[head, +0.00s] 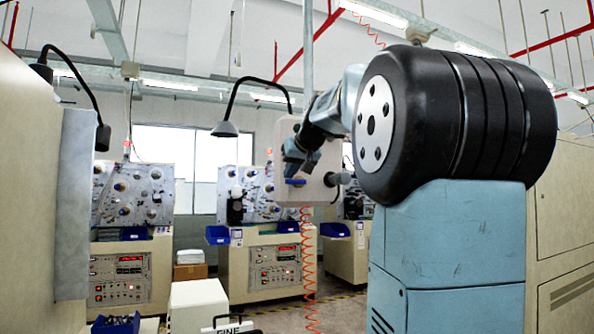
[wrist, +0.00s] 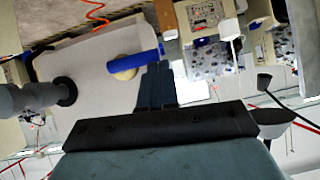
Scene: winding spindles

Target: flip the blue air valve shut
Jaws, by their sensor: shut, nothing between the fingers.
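The blue air valve handle (head: 296,181) is on a pale panel (head: 311,187) in the middle of the head view. It lies roughly level there. My gripper (head: 291,165) is just above the handle in the head view. In the wrist view my gripper (wrist: 158,68) is shut and empty, its fingertips close to the handle's right end. I cannot tell if they touch it.
A grey cylindrical fitting (head: 340,178) sticks out right of the valve; it also shows in the wrist view (wrist: 60,92). An orange coiled hose (head: 308,255) hangs below the panel. A black lamp (head: 225,128) hangs to the left. Winding machines (head: 268,265) stand behind.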

